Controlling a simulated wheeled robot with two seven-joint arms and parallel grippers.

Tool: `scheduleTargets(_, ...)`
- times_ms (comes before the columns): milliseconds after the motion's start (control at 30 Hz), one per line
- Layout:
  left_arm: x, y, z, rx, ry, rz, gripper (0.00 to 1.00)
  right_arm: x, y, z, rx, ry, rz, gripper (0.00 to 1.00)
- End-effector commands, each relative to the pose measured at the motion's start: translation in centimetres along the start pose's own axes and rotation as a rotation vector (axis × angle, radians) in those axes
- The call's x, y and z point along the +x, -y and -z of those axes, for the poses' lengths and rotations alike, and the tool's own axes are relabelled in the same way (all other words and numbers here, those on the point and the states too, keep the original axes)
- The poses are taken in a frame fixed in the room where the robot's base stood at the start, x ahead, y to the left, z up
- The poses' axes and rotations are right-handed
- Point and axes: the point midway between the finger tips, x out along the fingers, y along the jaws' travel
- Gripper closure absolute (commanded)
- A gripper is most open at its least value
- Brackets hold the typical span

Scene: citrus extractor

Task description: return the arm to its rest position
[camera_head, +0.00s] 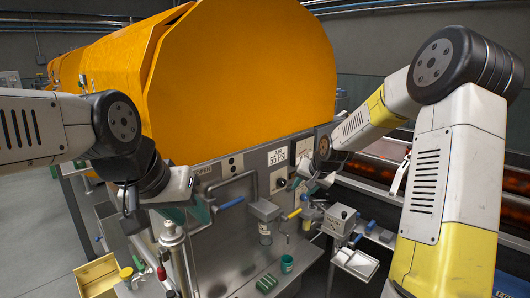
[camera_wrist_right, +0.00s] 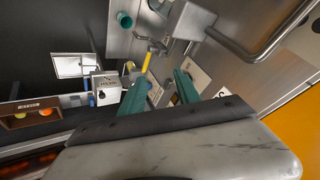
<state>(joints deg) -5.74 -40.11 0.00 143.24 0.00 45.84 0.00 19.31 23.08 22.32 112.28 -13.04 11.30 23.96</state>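My right arm reaches in from the right in the head view. Its gripper (camera_head: 296,184) hangs in front of the machine's steel panel, near a labelled plate. In the right wrist view the two green fingers of the right gripper (camera_wrist_right: 163,80) stand apart with nothing clearly held between them. A yellow handle (camera_wrist_right: 148,62) shows beyond the fingers. My left arm comes in from the left in the head view. Its gripper (camera_head: 205,208) points down and right, close to a blue-ended lever (camera_head: 231,203). Its fingertips are mostly hidden, so its opening is unclear.
The large orange extractor housing (camera_head: 240,75) fills the middle back. A yellow bin (camera_head: 97,276) is at lower left.

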Motion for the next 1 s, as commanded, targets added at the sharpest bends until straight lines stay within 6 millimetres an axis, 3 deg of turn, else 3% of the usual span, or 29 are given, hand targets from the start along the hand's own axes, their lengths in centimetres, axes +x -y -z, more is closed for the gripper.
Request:
scheduleTargets(33,0.0,0.0,0.0,0.000,0.000,0.000,0.64,-2.8,0.5,-0.4,-0.044,-0.005,-0.024,0.61)
scheduleTargets(300,0.0,0.0,0.0,0.000,0.000,0.000,0.64,-15.6,0.9,-5.4,-0.200,0.015,-0.123,0.61)
scheduleTargets(500,0.0,0.0,0.0,0.000,0.000,0.000,0.64,-23.6,0.3,-11.1,-0.269,0.030,-0.135,0.61)
scheduleTargets(600,0.0,0.0,0.0,0.000,0.000,0.000,0.64,-26.8,-0.2,-14.2,-0.294,0.040,-0.118,0.61)
scheduleTargets(800,0.0,0.0,0.0,0.000,0.000,0.000,0.64,-30.2,-1.1,-19.3,-0.330,0.062,-0.068,0.61)
scheduleTargets(1000,0.0,0.0,0.0,0.000,0.000,0.000,0.64,-31.0,-1.4,-21.1,-0.342,0.072,-0.046,0.61)
